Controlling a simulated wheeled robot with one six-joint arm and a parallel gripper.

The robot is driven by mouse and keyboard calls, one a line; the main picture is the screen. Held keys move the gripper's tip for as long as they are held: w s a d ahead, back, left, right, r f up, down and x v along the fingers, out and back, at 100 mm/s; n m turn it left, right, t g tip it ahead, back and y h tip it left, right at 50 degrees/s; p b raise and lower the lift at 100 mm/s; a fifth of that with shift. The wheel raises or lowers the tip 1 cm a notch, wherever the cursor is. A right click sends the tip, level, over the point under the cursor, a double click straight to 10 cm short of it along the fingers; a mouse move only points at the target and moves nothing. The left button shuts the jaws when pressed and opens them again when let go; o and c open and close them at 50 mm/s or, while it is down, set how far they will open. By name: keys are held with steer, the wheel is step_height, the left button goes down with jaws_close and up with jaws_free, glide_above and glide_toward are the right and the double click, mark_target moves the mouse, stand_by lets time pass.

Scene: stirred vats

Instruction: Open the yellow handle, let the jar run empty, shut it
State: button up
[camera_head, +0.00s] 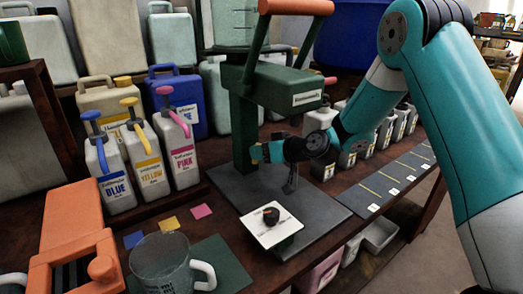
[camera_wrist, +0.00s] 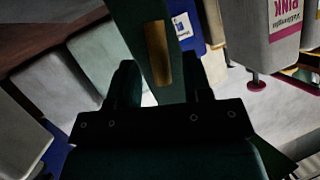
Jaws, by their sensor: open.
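A clear jar (camera_head: 236,22) with faint markings stands on top of a green stand (camera_head: 262,85) with an orange handle bar. A white bottle labelled YELLOW (camera_head: 147,165) has a yellow pump handle (camera_head: 131,107); it stands between the BLUE and PINK bottles. My gripper (camera_head: 262,152) is beside the stand's column, low under its head. In the wrist view my gripper (camera_wrist: 163,88) is open, with a dark green upright piece bearing a yellowish plate (camera_wrist: 158,54) between or just beyond its fingers. I cannot tell contact. The jar's contents and outlet are unclear.
A white square plate with a dark round piece (camera_head: 271,216) lies on the stand's grey base (camera_head: 325,212). A glass mug (camera_head: 163,265), coloured cards (camera_head: 168,224) and an orange device (camera_head: 72,235) are in front. Small bottles line the right.

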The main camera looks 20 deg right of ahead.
steer(key=shift+w+a+f, duration=0.2)
steer(key=shift+w+a, duration=0.05)
steer(key=shift+w, duration=0.1)
steer(key=shift+c, duration=0.2)
jaws_close()
